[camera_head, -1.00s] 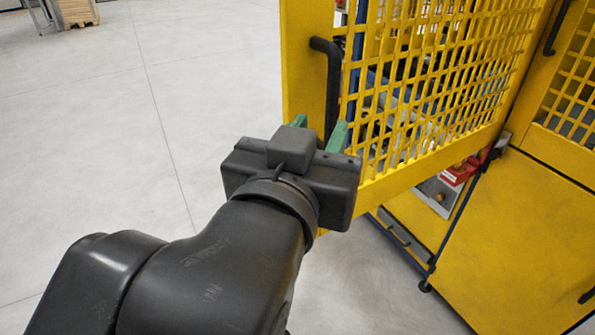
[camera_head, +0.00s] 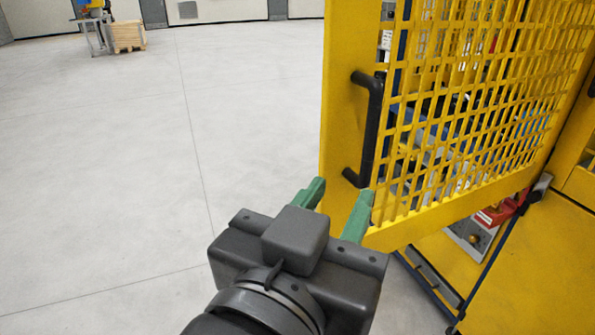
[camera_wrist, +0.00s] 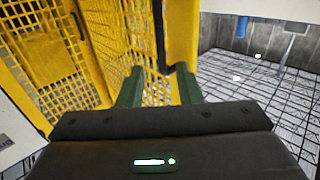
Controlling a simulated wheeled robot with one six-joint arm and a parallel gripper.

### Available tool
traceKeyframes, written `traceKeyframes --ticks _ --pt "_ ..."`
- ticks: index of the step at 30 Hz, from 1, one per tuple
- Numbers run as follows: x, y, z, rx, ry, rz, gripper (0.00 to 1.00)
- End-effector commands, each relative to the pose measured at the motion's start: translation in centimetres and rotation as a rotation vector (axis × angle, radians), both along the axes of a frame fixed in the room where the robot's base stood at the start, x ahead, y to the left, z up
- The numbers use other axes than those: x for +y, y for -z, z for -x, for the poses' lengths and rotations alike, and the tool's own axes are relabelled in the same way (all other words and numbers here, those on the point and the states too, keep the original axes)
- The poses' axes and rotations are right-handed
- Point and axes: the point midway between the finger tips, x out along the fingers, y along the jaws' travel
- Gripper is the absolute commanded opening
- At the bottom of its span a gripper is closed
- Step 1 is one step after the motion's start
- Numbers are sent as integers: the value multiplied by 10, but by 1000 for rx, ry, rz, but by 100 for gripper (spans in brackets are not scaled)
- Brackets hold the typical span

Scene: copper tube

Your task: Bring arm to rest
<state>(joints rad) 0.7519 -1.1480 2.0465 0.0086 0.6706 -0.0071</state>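My gripper (camera_head: 335,208) shows at the lower middle of the head view, with two green fingers spread apart and nothing between them. It also shows in the wrist view (camera_wrist: 160,86), with its fingers apart. The black door handle (camera_head: 371,128) is on the yellow mesh door (camera_head: 345,60), just beyond my fingertips. The handle also shows in the wrist view (camera_wrist: 159,35), ahead of and between the fingers. In the head view my fingers look apart from the handle, but the exact gap is hard to tell.
The yellow machine enclosure (camera_head: 545,245) stands at the right, with a red part (camera_head: 493,215) near the door's lower hinge side. A wooden pallet stack (camera_head: 128,36) stands far off at the upper left. The grey floor (camera_head: 110,170) at the left is clear.

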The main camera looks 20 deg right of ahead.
Motion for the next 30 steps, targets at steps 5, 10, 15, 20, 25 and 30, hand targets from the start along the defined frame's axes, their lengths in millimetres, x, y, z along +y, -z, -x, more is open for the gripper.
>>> traceKeyframes --ticks 5,10,15,20,25,30 --pt "-1 0 -2 1 0 -1 32" --pt "-11 0 -12 3 0 -3 32" --pt "-26 0 -28 4 0 -4 32" --pt "-40 0 -43 4 0 -4 32" --pt "-54 0 -58 3 0 -4 32" --pt "-67 -1 -73 3 0 -4 32"
